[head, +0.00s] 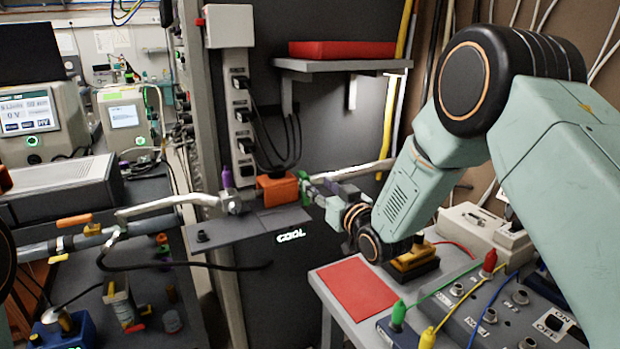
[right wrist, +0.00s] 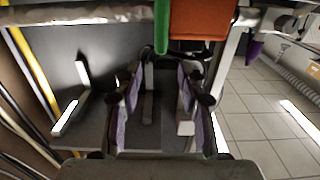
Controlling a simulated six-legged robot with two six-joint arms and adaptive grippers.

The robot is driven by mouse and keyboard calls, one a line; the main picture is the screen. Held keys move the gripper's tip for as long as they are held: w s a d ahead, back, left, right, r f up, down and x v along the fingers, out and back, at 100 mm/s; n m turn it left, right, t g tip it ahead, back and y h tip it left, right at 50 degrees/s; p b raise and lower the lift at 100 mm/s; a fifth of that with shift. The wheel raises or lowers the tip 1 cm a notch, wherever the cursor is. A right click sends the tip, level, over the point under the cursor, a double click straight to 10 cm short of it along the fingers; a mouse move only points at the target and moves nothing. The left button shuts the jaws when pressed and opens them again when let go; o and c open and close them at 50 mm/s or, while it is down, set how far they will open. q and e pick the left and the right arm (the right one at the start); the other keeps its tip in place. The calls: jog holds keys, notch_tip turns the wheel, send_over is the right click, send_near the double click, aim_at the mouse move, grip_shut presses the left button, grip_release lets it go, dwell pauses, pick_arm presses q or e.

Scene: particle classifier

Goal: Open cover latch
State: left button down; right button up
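An orange block (head: 278,190) sits on a horizontal metal pipe at the middle of the head view. A slim green piece (head: 304,186) stands at its right side; I cannot tell whether it is the cover latch. In the right wrist view the orange block (right wrist: 203,20) and green piece (right wrist: 161,25) are at the top, beyond the fingers. My right gripper (head: 328,193) is just right of the green piece. In the right wrist view its two fingers (right wrist: 160,76) are apart, with nothing visible held between them.
A grey plate (head: 245,231) lies below the pipe. A power strip (head: 240,120) and a shelf with a red box (head: 341,50) are behind. A bench with a red mat (head: 355,288) and cabled controls stands below my right arm. A black cable hangs left of centre.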

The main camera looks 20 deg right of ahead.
aim_at(307, 178)
jog(key=w, duration=0.2)
jog(key=w+a, duration=0.1)
jog(key=w, duration=0.2)
jog(key=shift+w+a+b, duration=0.15)
jog(key=shift+w+b, duration=0.15)
jog(key=shift+b, duration=0.1)
jog(key=shift+w+a+f, duration=0.1)
jog(key=shift+w+f, duration=0.15)
jog(key=shift+w, duration=0.05)
jog(key=shift+c, duration=0.5)
jog(key=shift+s+r, duration=0.2)
jog(key=c, duration=0.5)
grip_shut()
